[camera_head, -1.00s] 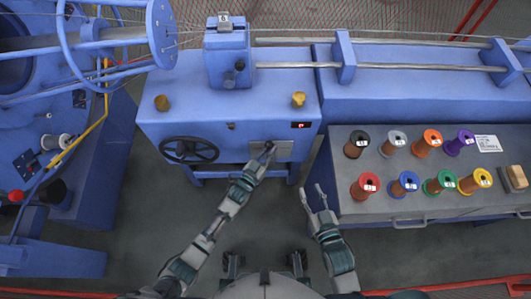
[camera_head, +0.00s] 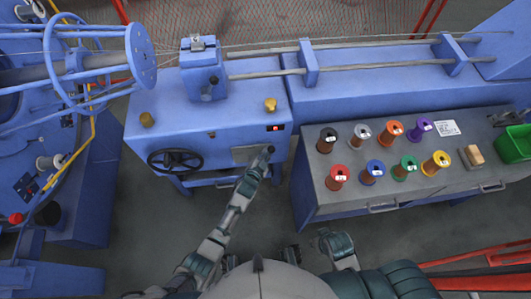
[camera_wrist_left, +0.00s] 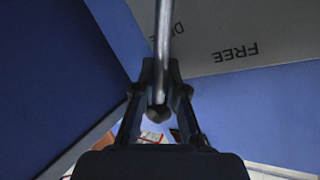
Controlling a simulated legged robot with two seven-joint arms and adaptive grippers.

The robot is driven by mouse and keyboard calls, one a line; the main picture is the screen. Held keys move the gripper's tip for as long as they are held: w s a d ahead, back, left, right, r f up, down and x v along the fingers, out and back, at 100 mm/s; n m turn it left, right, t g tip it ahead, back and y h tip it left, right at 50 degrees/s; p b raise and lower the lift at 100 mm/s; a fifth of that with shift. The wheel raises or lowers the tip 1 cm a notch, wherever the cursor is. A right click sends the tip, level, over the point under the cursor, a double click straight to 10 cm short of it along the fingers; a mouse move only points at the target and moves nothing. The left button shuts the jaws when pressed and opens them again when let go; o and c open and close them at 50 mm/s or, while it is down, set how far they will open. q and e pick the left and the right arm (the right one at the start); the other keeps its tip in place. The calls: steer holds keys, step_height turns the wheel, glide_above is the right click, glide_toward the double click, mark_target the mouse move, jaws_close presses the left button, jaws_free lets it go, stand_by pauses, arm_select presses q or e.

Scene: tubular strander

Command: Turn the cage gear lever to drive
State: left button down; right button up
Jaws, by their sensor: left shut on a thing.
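The cage gear lever (camera_wrist_left: 163,45) is a thin metal rod with a dark rounded end. In the left wrist view it runs down from the top edge to between the fingers of my left gripper (camera_wrist_left: 158,108), which is shut on it. The grey lever plate (camera_wrist_left: 235,45) reads FREE upside down on the right; a second word beside the rod is partly covered. In the head view my left gripper (camera_head: 266,154) is at the right end of the plate (camera_head: 243,155). My right gripper (camera_head: 335,240) is low in the middle, away from the machine, its fingers unclear.
A black handwheel (camera_head: 175,161) is left of the plate. Two brass knobs and a small red display (camera_head: 276,128) are above it. A grey bench (camera_head: 330,195) with several coloured spools and a green bin (camera_head: 514,145) stands to the right.

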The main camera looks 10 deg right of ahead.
steer(key=shift+w+a+f, duration=0.15)
steer(key=shift+f, duration=0.1)
arm_select(q)
steer(key=shift+s, duration=0.1)
steer(key=c, duration=1.5)
jaws_free()
steer(key=shift+d, duration=0.1)
steer(key=shift+d+f, duration=0.1)
arm_select(e)
steer(key=shift+d, duration=0.2)
arm_select(q)
steer(key=shift+s+a, duration=0.2)
steer(key=shift+a, duration=0.05)
steer(key=v, duration=1.1)
steer(key=shift+s, duration=0.1)
